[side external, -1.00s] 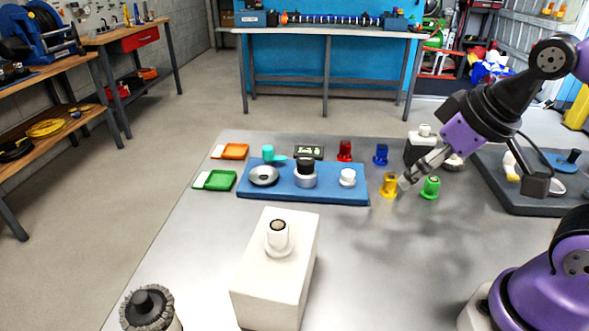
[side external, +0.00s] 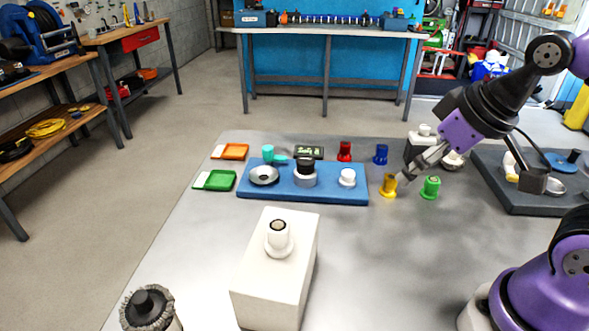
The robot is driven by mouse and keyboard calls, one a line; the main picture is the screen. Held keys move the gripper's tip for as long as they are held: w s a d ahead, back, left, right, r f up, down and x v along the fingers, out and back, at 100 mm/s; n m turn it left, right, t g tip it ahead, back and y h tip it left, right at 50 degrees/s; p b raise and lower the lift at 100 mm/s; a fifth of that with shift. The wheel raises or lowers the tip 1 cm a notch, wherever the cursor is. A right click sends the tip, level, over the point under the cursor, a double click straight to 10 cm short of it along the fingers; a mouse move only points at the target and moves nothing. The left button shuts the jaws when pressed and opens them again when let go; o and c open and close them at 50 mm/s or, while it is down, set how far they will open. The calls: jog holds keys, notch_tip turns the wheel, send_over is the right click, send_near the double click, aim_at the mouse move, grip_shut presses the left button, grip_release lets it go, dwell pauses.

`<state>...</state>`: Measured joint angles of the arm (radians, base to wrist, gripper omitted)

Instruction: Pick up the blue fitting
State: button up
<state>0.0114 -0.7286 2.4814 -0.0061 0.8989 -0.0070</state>
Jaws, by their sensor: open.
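The blue fitting (side external: 380,155) stands upright on the grey table, right of the red fitting (side external: 345,151) and behind the yellow fitting (side external: 389,186). My gripper (side external: 405,178) is open and reaches down from the right. Its fingertips show just right of the yellow fitting's top and in front of the blue fitting in the picture. I cannot tell whether they touch the yellow fitting. The blue fitting is apart from the gripper and fully in view. The green fitting (side external: 430,187) stands to the right of the fingertips.
A blue tray (side external: 325,195) with several parts lies left of the fittings. A white block (side external: 272,284) with a spigot stands in front. A dark tray (side external: 515,196) lies at right. A white box (side external: 413,151) stands behind my gripper. The table's middle front is clear.

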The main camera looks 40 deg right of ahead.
jog(key=w+d+r, duration=0.1)
jog(key=w+d, duration=0.3)
jog(key=w, duration=0.3)
jog(key=g, duration=0.1)
send_near(386, 149)
jog(key=w, duration=0.1)
jog(key=x, duration=0.5)
jog(key=shift+d+f, duration=0.15)
jog(key=shift+f, duration=0.1)
jog(key=x, duration=0.5)
jog(key=shift+s+f, duration=0.15)
jog(key=shift+f, duration=0.25)
grip_shut()
